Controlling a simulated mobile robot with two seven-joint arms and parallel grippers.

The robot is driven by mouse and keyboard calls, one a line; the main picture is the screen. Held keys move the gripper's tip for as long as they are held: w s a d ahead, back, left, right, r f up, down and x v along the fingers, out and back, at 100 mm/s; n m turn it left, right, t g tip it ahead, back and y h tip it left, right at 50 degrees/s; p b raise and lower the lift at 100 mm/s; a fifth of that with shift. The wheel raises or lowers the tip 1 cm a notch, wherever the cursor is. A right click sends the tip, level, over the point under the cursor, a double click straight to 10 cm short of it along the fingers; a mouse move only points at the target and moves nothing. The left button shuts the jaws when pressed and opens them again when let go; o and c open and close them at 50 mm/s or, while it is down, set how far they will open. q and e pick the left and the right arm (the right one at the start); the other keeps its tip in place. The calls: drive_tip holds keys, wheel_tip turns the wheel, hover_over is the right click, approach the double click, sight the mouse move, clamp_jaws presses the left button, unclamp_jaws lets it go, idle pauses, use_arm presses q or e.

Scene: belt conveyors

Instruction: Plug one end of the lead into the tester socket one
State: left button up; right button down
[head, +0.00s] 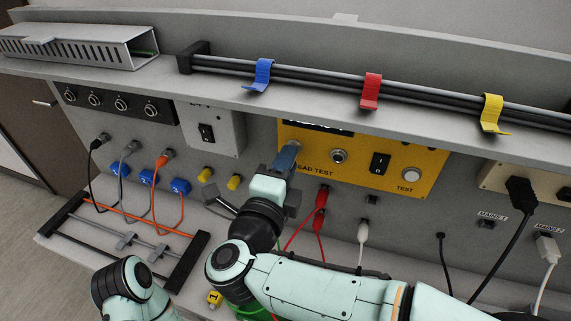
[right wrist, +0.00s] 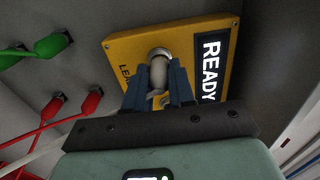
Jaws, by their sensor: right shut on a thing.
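The yellow tester panel (head: 420,161) is on the back wall, marked LEAD TEST, with an amber-edged face also in the right wrist view (right wrist: 117,48). My right gripper (head: 284,158) is at its left end and hides the left socket in the head view. In the right wrist view its blue fingers (right wrist: 157,88) are shut on a pale grey plug (right wrist: 158,72) of the lead. The plug's front is lined up with the round metal socket (right wrist: 160,52) and appears to meet it; how deep it sits I cannot tell. A second socket (head: 339,156) is empty. My left gripper is not in view.
The tester display (right wrist: 209,68) reads READY. Red leads (head: 321,197) and a white lead (head: 363,231) hang from the wall just right of my wrist. Blue, red and yellow hooks (head: 370,92) hang above. A black rack (head: 189,262) stands at the left.

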drive_tip(key=shift+w, duration=0.15)
drive_tip(key=c, duration=0.9)
unclamp_jaws()
drive_tip(key=shift+s+a, duration=0.15)
drive_tip(key=shift+s, duration=0.3)
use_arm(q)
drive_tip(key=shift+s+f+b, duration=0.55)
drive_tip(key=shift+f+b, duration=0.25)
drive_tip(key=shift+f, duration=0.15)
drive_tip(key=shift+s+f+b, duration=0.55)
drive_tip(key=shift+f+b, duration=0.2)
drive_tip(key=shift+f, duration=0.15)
use_arm(e)
drive_tip(key=shift+v, duration=6.25)
